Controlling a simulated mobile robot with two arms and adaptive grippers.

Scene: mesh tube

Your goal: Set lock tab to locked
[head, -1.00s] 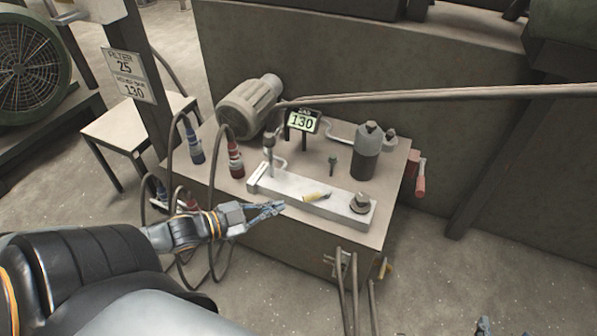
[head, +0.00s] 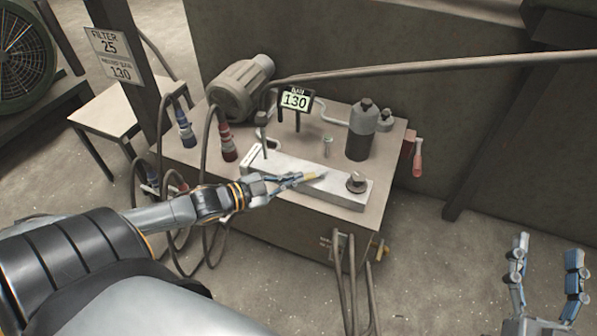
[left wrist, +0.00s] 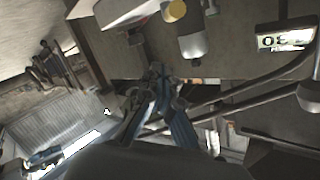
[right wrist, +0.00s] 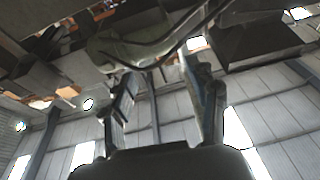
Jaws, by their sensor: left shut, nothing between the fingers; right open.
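A silver metal bar (head: 338,190) lies on top of the grey machine cabinet. The left wrist view shows the closed fingers (left wrist: 160,78), but I cannot make out the tab there. My right gripper (head: 548,248) is open and empty, off to the right of the cabinet; its spread fingers show in the right wrist view (right wrist: 157,75).
A long pipe (head: 440,66) crosses behind. Hoses and a red handle (head: 417,160) flank the cabinet.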

